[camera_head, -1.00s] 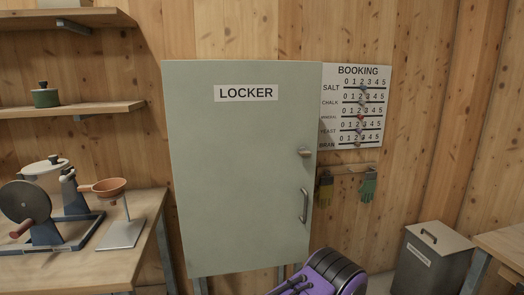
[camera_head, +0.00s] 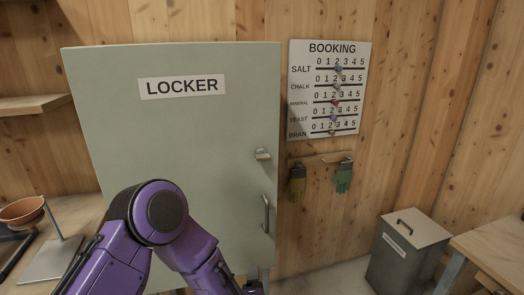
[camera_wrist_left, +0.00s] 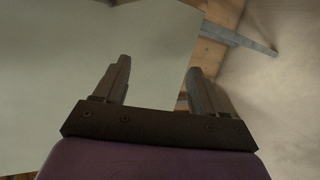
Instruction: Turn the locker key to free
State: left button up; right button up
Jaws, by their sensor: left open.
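The grey-green locker (camera_head: 190,125) stands against the wood wall, its door shut, with a white LOCKER label. The small key (camera_head: 263,155) sits on the door's right side, above a vertical handle (camera_head: 266,213). My left arm, purple, reaches across the locker's lower front. My left gripper (camera_head: 254,288) is at the bottom edge of the head view, below the handle and mostly cut off. In the left wrist view the gripper (camera_wrist_left: 158,80) is open and empty, with the pale locker surface beyond it. The key does not show there. My right gripper is not in view.
A booking board (camera_head: 328,90) and hanging gloves (camera_head: 343,177) are on the wall right of the locker. A lidded grey bin (camera_head: 405,255) stands on the floor beside a bench (camera_head: 498,250). A scale-like stand with an orange bowl (camera_head: 22,211) is at left.

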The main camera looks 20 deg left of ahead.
pick_arm(q)
jog(key=w+d+r+n+t+y+p, duration=0.1)
jog(key=w+r+n+y, duration=0.15)
jog(key=r+n, duration=0.6)
jog(key=w+d+r+n+t+y+p, duration=0.15)
jog(key=w+r+n, duration=0.25)
jog(key=r, duration=0.9)
jog(key=n+y, duration=0.2)
jog(key=n, duration=0.5)
send_near(264, 159)
jog(key=shift+g, duration=0.45)
jog(key=p+x, duration=0.1)
jog(key=x, duration=0.2)
jog(key=p+x, duration=0.3)
jog(key=x, duration=0.2)
jog(key=shift+w+r, duration=0.35)
jog(key=shift+w+a+f, duration=0.15)
jog(key=shift+w+a, duration=0.05)
jog(key=shift+w, duration=0.15)
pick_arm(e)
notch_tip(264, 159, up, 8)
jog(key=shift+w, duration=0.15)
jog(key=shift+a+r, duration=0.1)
